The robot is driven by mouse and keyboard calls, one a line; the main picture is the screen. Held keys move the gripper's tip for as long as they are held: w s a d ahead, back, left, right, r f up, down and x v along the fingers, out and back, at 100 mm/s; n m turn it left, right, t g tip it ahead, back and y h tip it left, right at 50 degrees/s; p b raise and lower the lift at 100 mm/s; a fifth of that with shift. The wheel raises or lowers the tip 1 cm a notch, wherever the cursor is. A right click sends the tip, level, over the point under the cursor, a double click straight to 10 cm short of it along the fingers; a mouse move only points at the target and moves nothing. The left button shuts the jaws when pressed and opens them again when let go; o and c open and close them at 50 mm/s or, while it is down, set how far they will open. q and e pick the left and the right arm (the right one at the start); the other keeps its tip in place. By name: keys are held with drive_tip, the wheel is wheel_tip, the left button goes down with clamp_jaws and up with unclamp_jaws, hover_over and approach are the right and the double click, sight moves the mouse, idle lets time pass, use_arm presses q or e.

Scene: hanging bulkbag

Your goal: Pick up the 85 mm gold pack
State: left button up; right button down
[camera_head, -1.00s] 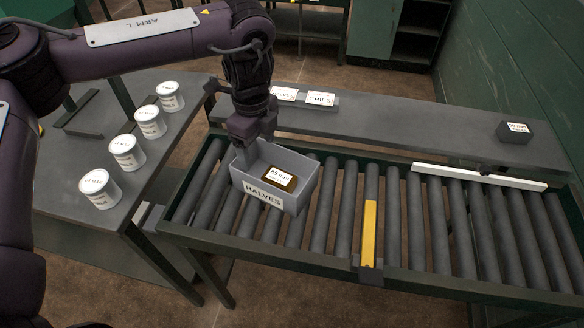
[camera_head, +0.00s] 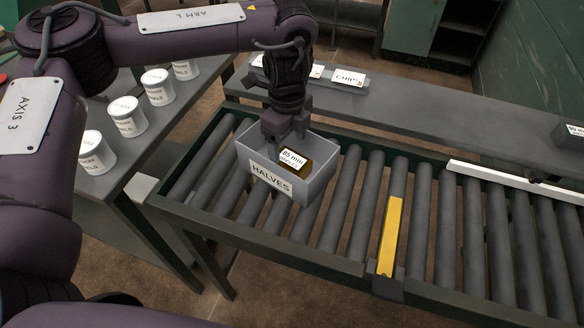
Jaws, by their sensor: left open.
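The 85 mm gold pack (camera_head: 295,161) lies in a grey bin (camera_head: 318,187) labelled HALVES, its white label facing up. The bin sits on the roller conveyor near its left end. My left gripper (camera_head: 284,140) reaches down into the back left part of the bin, fingers open, close beside the pack. I cannot tell whether a finger touches the pack. My right gripper is not in view.
Several white labelled tubs (camera_head: 127,117) stand on the table at left. A dark pack (camera_head: 570,135) and a CHIPS sign (camera_head: 349,77) are on the shelf behind.

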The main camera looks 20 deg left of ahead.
sight(290, 158)
use_arm(q)
wheel_tip(290, 158, down, 6)
drive_tip(key=shift+w+d+f+b, duration=0.1)
drive_tip(key=shift+d+f+b, duration=0.05)
drive_tip(key=shift+f+b, duration=0.15)
drive_tip(key=c, duration=1.1)
drive_tip(key=shift+r, duration=0.15)
